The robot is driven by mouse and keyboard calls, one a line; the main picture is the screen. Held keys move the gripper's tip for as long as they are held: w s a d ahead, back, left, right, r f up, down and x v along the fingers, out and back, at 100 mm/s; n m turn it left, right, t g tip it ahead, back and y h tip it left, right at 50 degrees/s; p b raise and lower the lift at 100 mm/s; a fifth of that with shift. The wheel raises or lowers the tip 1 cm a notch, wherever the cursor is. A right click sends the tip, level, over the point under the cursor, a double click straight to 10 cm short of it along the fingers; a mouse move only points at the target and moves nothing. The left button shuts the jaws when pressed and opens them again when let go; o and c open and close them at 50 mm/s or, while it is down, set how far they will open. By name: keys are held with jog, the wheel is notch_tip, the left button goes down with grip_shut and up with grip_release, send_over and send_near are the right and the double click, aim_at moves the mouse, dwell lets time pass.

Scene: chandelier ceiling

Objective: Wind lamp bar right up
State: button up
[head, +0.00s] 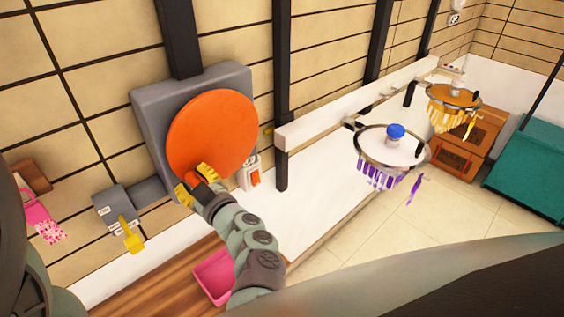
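A large orange disc (214,130) sits on a grey wall box (148,113) at left of centre. My gripper (196,182) is at the disc's lower left edge, its two yellow fingers on either side of a small orange part that looks like a knob. I cannot tell whether the fingers are closed tight on it. A long white bar (340,108) runs along the wall to the right. Two lamps hang by it: a white one with purple drops (378,160) and a blue top, and an orange one with yellow drops (452,97).
A grey box (117,207) with a yellow handle (131,238) is on the wall to the left, near a pink item (42,217). A pink bin (213,276) stands below my arm. An orange cabinet (468,143) and teal block (530,170) stand right. The tiled floor between is clear.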

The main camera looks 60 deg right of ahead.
grip_shut()
